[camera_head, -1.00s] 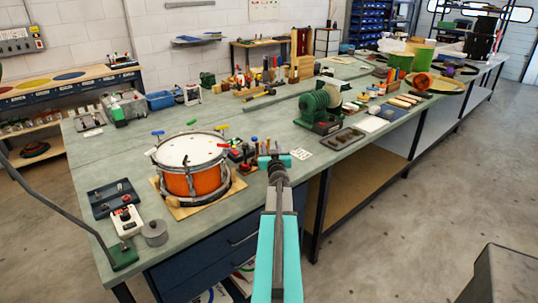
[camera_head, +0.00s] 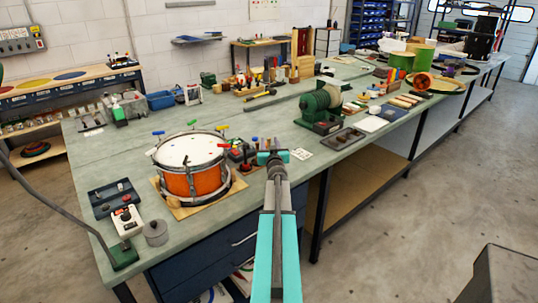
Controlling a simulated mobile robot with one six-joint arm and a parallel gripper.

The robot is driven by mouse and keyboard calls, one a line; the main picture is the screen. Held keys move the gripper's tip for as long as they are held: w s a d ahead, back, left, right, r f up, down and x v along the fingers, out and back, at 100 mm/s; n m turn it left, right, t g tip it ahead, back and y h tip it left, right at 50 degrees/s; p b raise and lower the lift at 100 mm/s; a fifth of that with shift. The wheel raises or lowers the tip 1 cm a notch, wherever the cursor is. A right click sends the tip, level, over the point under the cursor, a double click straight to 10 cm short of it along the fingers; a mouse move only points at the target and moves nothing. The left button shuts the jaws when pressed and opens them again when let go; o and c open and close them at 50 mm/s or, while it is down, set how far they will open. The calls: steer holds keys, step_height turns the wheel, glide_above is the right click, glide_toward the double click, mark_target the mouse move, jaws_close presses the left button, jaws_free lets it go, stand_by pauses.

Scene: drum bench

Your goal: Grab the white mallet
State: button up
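I cannot make out a white mallet clearly in this view. A long tool with a yellow part (camera_head: 262,94) lies flat on the bench behind the drum, but it is too small to tell what it is. My gripper (camera_head: 273,157) is at the end of my teal and grey arm, over the bench's front edge, right of the orange drum (camera_head: 192,182). It is seen from behind and is small, so its fingers and whether they hold anything cannot be told.
The drum stands on a wooden board (camera_head: 178,207) with small coloured handles around its rim. Small tools (camera_head: 243,155) crowd between drum and gripper. A green machine (camera_head: 319,105) stands right of centre. A dark tray (camera_head: 343,138) lies near the front edge. The bench behind the drum is mostly clear.

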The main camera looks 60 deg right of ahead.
steer(key=shift+x, duration=1.2)
jaws_close()
